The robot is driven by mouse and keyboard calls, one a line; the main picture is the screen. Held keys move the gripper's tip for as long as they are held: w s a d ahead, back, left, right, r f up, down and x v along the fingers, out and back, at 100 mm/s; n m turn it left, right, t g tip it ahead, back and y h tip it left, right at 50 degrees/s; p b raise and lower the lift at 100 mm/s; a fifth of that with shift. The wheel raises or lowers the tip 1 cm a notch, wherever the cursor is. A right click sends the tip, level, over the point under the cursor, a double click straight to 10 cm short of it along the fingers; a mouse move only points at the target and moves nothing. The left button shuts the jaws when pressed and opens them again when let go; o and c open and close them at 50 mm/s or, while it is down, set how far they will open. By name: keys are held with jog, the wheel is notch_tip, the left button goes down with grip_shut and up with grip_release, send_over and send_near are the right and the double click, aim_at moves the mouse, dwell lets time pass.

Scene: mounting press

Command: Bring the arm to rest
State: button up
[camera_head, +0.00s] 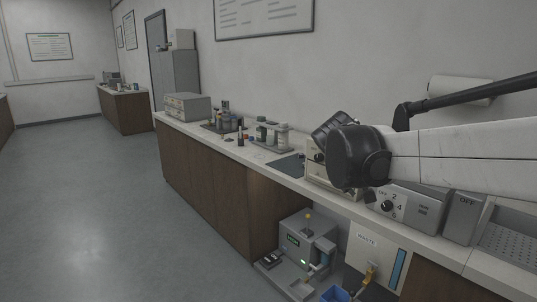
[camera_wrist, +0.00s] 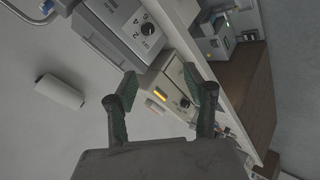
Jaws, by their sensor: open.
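My gripper (camera_wrist: 160,76) shows in the wrist view with its two dark fingers, green on the inner faces, spread well apart. Nothing is held between them. Behind the fingers is a beige instrument (camera_wrist: 172,100) with an orange display and a black knob; the fingers look clear of it, though the exact distance is hard to tell. In the head view my white arm reaches in from the right above the counter, and its dark wrist end hides part of the beige instrument (camera_head: 317,172). The fingers are not clearly visible there.
A grey dial unit (camera_head: 395,203) stands on the counter below my arm. A paper roll (camera_head: 460,91) hangs on the wall behind it. Bottles (camera_head: 272,135) stand farther left. A grey machine (camera_head: 308,240) and a waste panel (camera_head: 372,255) are lower down. The floor at left is clear.

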jog(key=s+a+f+m+y, duration=0.1)
jog(key=s+f, duration=0.4)
jog(key=s, duration=0.9)
jog(key=s+a+f+m+y+p, duration=0.1)
jog(key=s+f+y, duration=0.4)
jog(key=s, duration=1)
jog(key=shift+a+m, duration=0.5)
jog(key=shift+a, duration=0.55)
dwell(3.2)
